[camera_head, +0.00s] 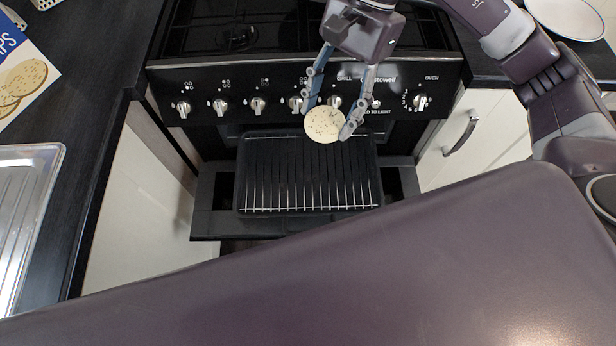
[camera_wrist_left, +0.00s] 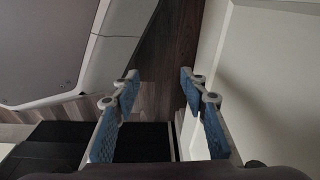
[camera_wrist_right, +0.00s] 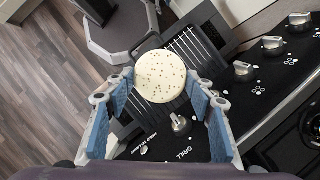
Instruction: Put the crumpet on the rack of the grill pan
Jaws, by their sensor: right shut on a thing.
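The crumpet (camera_head: 323,124) is a pale round disc with small dark holes. My right gripper (camera_head: 329,122) is shut on it by its edges, in front of the cooker's knob panel and above the back of the rack. The crumpet also shows between the fingertips in the right wrist view (camera_wrist_right: 160,76). The grill pan (camera_head: 243,180) is black and pulled out below the panel, with a wire rack (camera_head: 310,185) of thin bars in it. My left gripper is out of the head view; in the left wrist view (camera_wrist_left: 158,92) it is open and empty.
The cooker's knobs (camera_head: 258,106) and hob stand behind the pan. A cupboard door with a handle (camera_head: 461,136) is at the right. A metal draining board (camera_head: 25,190) and a crumpet packet (camera_head: 20,75) are at the left. A plate (camera_head: 568,16) is at the back right.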

